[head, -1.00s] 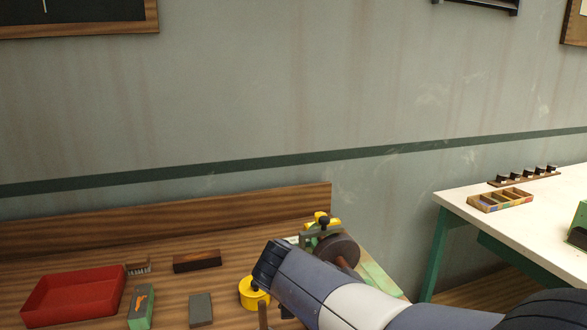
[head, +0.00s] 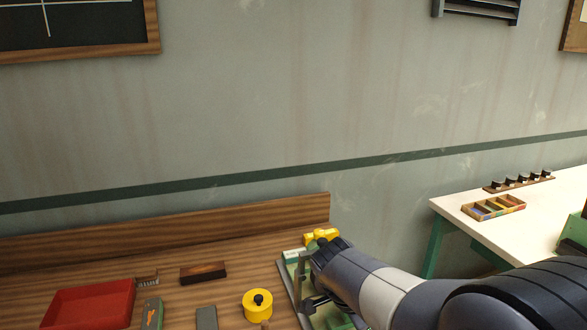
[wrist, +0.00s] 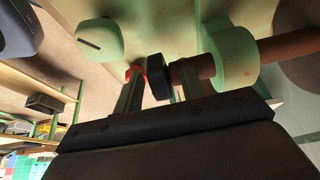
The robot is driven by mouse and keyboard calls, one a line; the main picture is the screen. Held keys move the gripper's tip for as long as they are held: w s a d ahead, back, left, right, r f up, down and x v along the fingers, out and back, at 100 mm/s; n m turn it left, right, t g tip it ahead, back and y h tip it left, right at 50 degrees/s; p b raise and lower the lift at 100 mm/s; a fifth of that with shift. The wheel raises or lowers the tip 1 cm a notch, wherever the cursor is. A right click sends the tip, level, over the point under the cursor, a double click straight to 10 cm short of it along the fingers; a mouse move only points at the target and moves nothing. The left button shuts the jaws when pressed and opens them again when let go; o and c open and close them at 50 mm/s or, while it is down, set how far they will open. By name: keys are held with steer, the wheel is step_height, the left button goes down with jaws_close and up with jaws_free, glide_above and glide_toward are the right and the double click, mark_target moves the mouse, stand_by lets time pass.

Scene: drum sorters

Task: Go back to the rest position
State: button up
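My arm reaches in from the lower right of the head view, over the right end of the wooden bench. My gripper (head: 308,290) points down there, in front of the drum sorter on its pale green base (head: 290,262), and my arm hides most of the sorter. In the wrist view my gripper (wrist: 160,88) has its two fingers apart. A black knob (wrist: 157,90) shows between them on a brown shaft through a pale green bracket (wrist: 232,58). I see nothing clamped, and cannot tell how far the knob is from the fingers.
A yellow pot (head: 257,305) with a black knob stands left of my gripper. A red tray (head: 88,305), a dark block (head: 203,272) and small tools lie further left. A white table (head: 480,226) on the right holds a divided tray (head: 493,208) and a rack (head: 519,182).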

steer(key=shift+d+r+y+p, duration=0.15)
steer(key=shift+r+y+p, duration=0.15)
steer(key=shift+y+p, duration=0.45)
steer(key=y+p, duration=0.1)
steer(key=g+y+p, duration=0.1)
steer(key=y+p, duration=0.1)
steer(key=shift+w+d+f, duration=0.1)
steer(key=shift+d+f, duration=0.05)
step_height(320, 180, up, 10)
steer(key=shift+r, duration=0.1)
steer(key=s, duration=0.1)
steer(key=s+r+n, duration=0.1)
steer(key=s, duration=0.1)
steer(key=shift+s+a+r+p, duration=0.15)
steer(key=shift+s+a+p, duration=0.15)
steer(key=shift+p, duration=0.1)
